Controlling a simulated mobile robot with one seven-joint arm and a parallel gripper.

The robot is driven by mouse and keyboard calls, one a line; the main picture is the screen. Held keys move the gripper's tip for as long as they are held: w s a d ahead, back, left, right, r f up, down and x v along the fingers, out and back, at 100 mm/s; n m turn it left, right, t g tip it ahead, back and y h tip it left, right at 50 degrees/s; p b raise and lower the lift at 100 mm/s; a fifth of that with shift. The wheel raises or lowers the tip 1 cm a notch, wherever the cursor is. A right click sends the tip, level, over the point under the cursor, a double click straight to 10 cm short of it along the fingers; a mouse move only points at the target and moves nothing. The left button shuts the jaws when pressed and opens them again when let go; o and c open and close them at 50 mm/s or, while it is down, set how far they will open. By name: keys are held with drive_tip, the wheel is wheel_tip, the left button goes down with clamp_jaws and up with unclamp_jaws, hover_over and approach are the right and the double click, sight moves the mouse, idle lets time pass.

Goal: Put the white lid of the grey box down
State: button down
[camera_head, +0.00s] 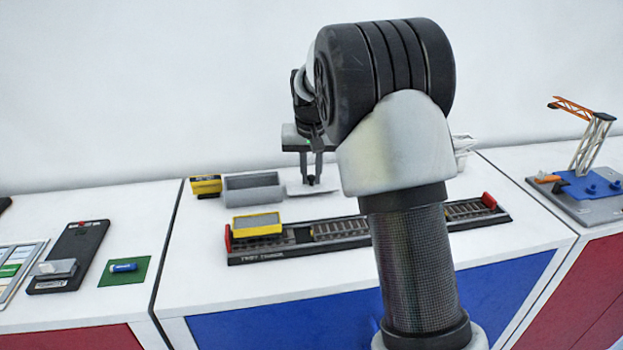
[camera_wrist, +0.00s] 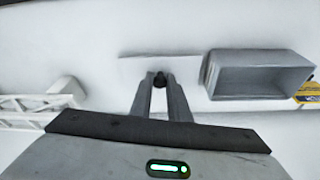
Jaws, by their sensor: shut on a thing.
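The grey box (camera_head: 254,188) stands open at the back of the middle table; in the wrist view it is on the right (camera_wrist: 258,75). Its white lid (camera_head: 297,189) is a flat plate just right of the box, apart from its opening. The lid also shows in the wrist view (camera_wrist: 135,68), with a small dark knob (camera_wrist: 160,79). My gripper (camera_head: 312,180) points down and is shut on this knob. The lid looks level and very near the table top; I cannot tell whether it touches. My arm hides part of the area to the right.
A yellow block (camera_head: 206,185) stands left of the box. In front lies a track (camera_head: 340,229) with red end stops and a yellow wagon (camera_head: 257,225). A white lattice structure (camera_wrist: 35,104) is left in the wrist view. An orange-and-white crane (camera_head: 590,140) stands far right.

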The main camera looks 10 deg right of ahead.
drive_tip(key=shift+f, duration=0.6)
drive_tip(key=shift+f, duration=0.2)
drive_tip(key=c, duration=1.7)
unclamp_jaws()
drive_tip(key=shift+o, duration=0.2)
